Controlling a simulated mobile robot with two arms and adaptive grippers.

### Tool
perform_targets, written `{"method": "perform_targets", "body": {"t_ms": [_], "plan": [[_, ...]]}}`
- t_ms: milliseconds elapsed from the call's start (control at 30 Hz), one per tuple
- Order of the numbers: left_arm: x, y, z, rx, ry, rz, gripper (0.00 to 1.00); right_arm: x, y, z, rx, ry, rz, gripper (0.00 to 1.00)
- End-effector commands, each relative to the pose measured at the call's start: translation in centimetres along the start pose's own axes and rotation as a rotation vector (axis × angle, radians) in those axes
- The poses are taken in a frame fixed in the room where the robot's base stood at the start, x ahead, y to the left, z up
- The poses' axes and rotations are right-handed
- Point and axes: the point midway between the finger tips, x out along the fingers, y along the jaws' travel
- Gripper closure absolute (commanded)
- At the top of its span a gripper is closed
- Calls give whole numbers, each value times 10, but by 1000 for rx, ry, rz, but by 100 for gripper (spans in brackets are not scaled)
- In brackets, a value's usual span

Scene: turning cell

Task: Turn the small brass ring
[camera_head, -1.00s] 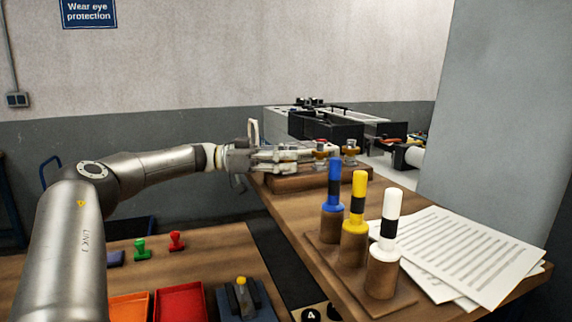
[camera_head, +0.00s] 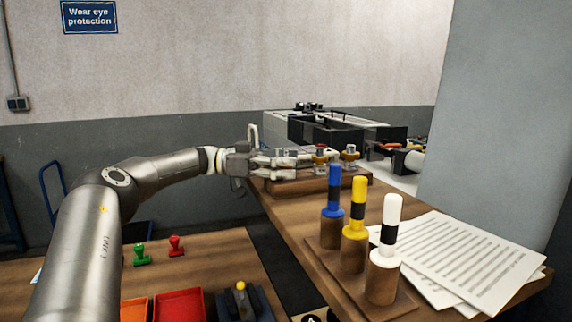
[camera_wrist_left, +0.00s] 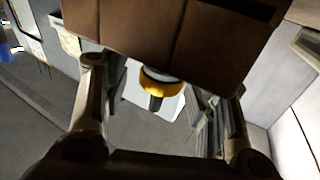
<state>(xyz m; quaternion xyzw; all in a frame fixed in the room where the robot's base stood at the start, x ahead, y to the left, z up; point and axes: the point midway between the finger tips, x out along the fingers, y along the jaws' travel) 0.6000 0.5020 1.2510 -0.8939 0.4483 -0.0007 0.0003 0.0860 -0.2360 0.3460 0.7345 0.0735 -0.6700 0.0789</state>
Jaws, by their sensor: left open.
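Two brass rings on small stems show at the wooden block (camera_head: 330,184) in the head view. One has a red top (camera_head: 321,147) and stands at my left fingertips; the other brass ring (camera_head: 350,156) is just to its right. I cannot tell by size which is the small one. My left gripper (camera_head: 309,158) is open, reaching in from the left. In the left wrist view, a brass-yellow ring (camera_wrist_left: 160,83) on a dark stem shows between the spread fingers (camera_wrist_left: 160,75), beside the brown wooden block (camera_wrist_left: 170,35). No grip on it is visible. My right gripper is not in view.
Blue (camera_head: 333,185), yellow (camera_head: 358,197) and white (camera_head: 391,215) handled pieces stand on a wooden base in front. Papers (camera_head: 465,258) lie right of them. A dark machine (camera_head: 330,130) stands behind.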

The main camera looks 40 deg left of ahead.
Motion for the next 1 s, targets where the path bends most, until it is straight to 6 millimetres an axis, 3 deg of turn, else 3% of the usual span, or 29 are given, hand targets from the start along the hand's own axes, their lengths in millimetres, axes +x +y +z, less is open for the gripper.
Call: {"method": "perform_targets", "body": {"t_ms": [233, 533, 700, 1000], "plan": [[-6, -1, 1, -1, 0, -2, 47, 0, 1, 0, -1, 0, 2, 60], [-54, -1, 1, 0, -2, -4, 47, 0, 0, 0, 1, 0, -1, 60], [-69, -1, 1, -1, -1, -2, 47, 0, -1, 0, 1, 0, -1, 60], [-76, 0, 0, 0, 0, 0, 47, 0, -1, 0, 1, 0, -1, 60]]}}
